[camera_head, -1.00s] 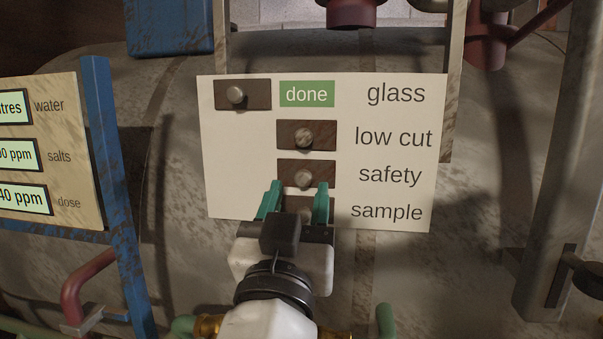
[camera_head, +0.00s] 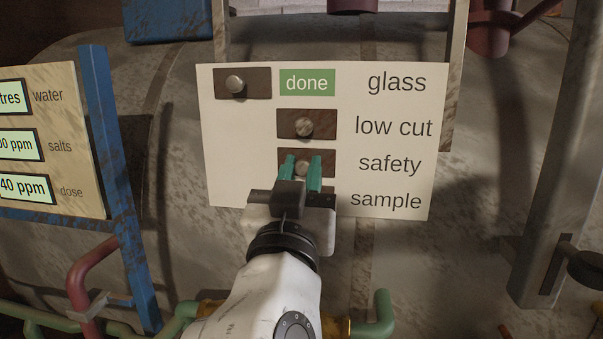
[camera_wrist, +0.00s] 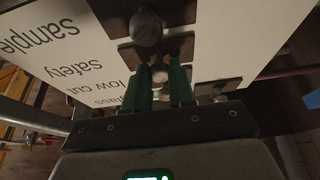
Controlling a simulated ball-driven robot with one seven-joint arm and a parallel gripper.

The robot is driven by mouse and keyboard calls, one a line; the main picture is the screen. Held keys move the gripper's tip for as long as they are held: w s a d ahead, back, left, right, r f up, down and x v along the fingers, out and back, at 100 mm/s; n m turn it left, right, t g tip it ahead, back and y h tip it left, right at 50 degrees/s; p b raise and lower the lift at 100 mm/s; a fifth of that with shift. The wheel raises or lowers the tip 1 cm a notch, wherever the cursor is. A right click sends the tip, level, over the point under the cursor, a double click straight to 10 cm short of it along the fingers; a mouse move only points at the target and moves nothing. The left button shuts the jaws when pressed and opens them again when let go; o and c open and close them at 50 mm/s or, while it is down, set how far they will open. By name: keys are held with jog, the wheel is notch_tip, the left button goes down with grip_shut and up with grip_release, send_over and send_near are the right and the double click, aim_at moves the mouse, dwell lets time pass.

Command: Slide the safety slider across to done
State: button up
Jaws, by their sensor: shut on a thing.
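The safety slider (camera_head: 325,157) is a dark brown plate with a round metal knob on a white board (camera_head: 240,160). It sits in the right column, left of the word "safety" and below the green "done" label (camera_head: 307,83). My gripper (camera_head: 302,162) has its two green fingers either side of that knob and is shut on it. The wrist view (camera_wrist: 162,68) shows the fingers close together at the board, with the knob partly hidden between them. No green label shows in the safety row.
The glass slider (camera_head: 259,84) is at the left, beside the "done" label. The low cut slider (camera_head: 325,124) is just above the safety one. The sample slider is mostly hidden behind my gripper. A blue-framed readout panel (camera_head: 60,140) stands at the left.

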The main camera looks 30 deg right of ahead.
grip_shut()
jog(key=shift+w+a, duration=0.1)
jog(key=shift+a, duration=0.1)
jog(key=w+a+b, duration=0.1)
jog(key=a, duration=0.1)
jog(key=w+a+b, duration=0.4)
jog(key=shift+a+f, duration=0.15)
jog(key=shift+a, duration=0.25)
jog(key=shift+w+a+r, duration=0.15)
jog(key=shift+a+r, duration=0.05)
jog(key=o, duration=0.7)
grip_release()
jog(key=shift+a, duration=0.1)
jog(key=shift+o, duration=0.2)
